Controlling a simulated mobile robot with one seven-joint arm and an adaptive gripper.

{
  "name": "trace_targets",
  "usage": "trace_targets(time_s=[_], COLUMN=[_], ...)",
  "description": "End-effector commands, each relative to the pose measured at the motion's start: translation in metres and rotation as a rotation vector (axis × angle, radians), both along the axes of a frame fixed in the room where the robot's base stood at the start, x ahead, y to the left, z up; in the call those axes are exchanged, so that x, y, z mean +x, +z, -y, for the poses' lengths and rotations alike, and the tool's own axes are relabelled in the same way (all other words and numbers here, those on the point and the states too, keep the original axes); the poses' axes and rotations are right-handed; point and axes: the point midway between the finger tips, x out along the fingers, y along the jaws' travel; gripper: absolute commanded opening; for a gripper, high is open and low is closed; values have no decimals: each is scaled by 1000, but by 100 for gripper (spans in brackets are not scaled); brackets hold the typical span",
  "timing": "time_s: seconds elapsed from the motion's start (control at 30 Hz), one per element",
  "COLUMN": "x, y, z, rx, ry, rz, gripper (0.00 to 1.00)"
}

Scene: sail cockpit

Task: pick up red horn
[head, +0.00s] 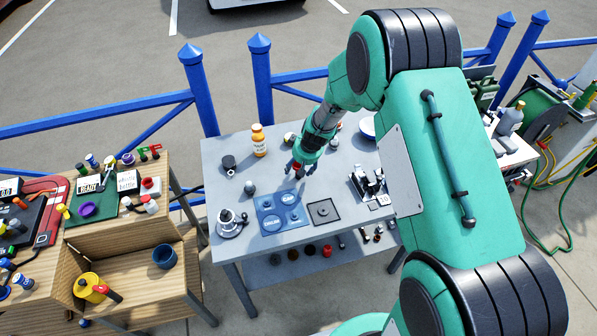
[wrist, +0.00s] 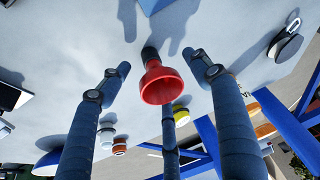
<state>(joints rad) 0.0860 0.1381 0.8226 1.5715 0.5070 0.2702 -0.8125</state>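The red horn (wrist: 161,84) shows in the wrist view, with a flared red bell and a dark end. It is between the two spread fingers of my gripper (wrist: 157,64), with clear gaps on both sides. A third dark finger-like part shows below the horn, and I cannot tell whether it touches it. In the head view my gripper (head: 293,169) is low over the grey table (head: 225,148). A small bit of red shows at its fingertips there, with the horn mostly hidden.
An orange-labelled bottle (head: 259,141) and a dark cup (head: 229,164) stand left of my gripper. A blue mat (head: 268,222) and a dark square plate (head: 323,211) lie nearer the front. A metal device (head: 368,184) stands to the right. Blue railing posts (head: 199,92) rise behind the table.

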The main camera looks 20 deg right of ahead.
Motion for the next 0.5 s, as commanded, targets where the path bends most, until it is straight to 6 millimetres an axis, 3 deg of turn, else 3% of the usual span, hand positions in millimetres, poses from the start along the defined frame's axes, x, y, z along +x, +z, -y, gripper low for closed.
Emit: trace_targets(time_s=[0.03,0.23,0.5], x=[0,0,0], y=[0,0,0], z=[0,0,0], rx=[0,0,0], ry=[0,0,0], rz=[0,0,-1], gripper=[52,12,12])
